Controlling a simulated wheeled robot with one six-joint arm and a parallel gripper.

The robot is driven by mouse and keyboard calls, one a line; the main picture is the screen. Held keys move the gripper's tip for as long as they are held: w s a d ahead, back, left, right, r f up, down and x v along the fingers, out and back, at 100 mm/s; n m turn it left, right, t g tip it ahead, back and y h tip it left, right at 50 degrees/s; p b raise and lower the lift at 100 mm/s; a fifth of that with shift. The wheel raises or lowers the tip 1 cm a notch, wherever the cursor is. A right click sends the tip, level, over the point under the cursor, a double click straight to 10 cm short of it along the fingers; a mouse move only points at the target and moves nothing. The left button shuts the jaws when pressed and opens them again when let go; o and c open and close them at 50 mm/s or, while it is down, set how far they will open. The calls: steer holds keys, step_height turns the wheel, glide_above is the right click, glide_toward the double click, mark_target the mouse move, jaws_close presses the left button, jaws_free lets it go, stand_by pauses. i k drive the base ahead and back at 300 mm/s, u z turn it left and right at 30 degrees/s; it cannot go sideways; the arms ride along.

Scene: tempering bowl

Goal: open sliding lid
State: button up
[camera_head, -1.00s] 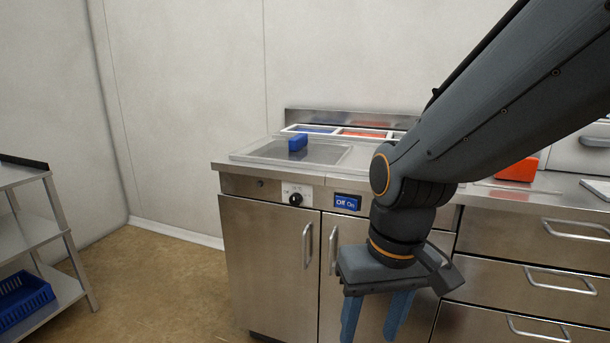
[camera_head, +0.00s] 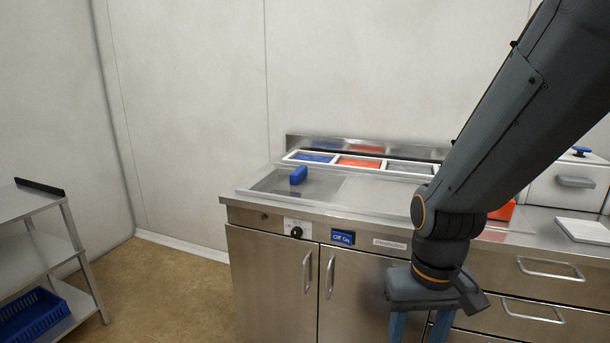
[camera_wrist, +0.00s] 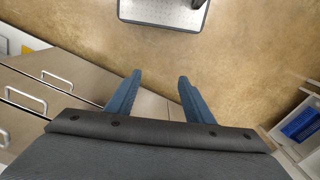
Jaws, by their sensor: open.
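The sliding lid (camera_head: 322,185) is a flat, see-through panel in the left part of the steel counter top, with a blue block-shaped handle (camera_head: 298,175) standing on it. My gripper (camera_head: 415,328) hangs in front of the cabinet, to the right of the lid and below the counter top. It is open and empty, with two blue fingers pointing down. In the wrist view my gripper (camera_wrist: 158,85) shows its fingers apart above the brown floor, with nothing between them. The lid and its handle are not in the wrist view.
Blue, red and grey framed panels (camera_head: 358,163) line the counter's back. A knob (camera_head: 296,232) and a blue Off/On switch (camera_head: 343,237) sit on the front. A red object (camera_head: 503,211) lies behind my arm. A shelf rack with a blue basket (camera_head: 32,318) stands left.

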mark_target(296, 177)
steer(key=u, duration=0.2)
steer(key=i, duration=1.15)
steer(key=z, duration=0.1)
